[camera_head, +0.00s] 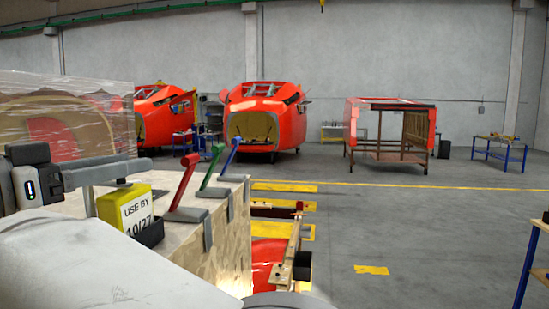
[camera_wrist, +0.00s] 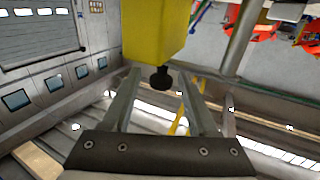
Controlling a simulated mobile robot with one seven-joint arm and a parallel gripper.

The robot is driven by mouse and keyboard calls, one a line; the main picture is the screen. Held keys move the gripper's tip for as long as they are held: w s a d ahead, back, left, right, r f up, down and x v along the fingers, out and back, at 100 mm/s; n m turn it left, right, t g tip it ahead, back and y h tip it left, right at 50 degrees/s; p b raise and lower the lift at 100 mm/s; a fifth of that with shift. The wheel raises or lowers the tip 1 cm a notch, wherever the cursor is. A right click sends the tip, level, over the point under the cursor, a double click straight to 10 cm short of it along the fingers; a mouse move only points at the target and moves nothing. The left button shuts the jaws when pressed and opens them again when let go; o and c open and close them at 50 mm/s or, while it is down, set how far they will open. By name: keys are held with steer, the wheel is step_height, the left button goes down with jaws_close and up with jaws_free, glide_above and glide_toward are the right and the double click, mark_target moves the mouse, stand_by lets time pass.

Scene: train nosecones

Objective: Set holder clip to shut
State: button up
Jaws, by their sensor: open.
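Three lever clips stand along the top edge of a wooden crate (camera_head: 233,240) in the head view: a red one (camera_head: 183,182), a green one (camera_head: 212,167) and a blue one (camera_head: 230,155). Their handles are raised and tilted; I cannot tell which is the holder clip. A yellow block (camera_head: 125,208) marked "USE BY 10/27" stands at the crate's near left, beside a black part. My gripper (camera_head: 108,182) is above this block. In the wrist view, my open gripper (camera_wrist: 160,74) has the block's black knob (camera_wrist: 161,79) between its fingertips; contact is unclear.
A plastic-wrapped load (camera_head: 65,120) stands behind my gripper on the left. Red nosecones (camera_head: 265,115) and a red-topped frame (camera_head: 390,120) stand far back. A blue-legged table (camera_head: 500,150) is at the right. The floor right of the crate is mostly clear.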

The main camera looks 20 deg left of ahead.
steer(key=shift+r, duration=0.65)
step_height(320, 180, up, 3)
steer(key=shift+f, duration=0.2)
steer(key=w+d+r+b, duration=0.2)
steer(key=w+d+r, duration=0.4)
steer(key=d, duration=0.4)
steer(key=shift+r+b, duration=0.3)
steer(key=shift+r, duration=0.2)
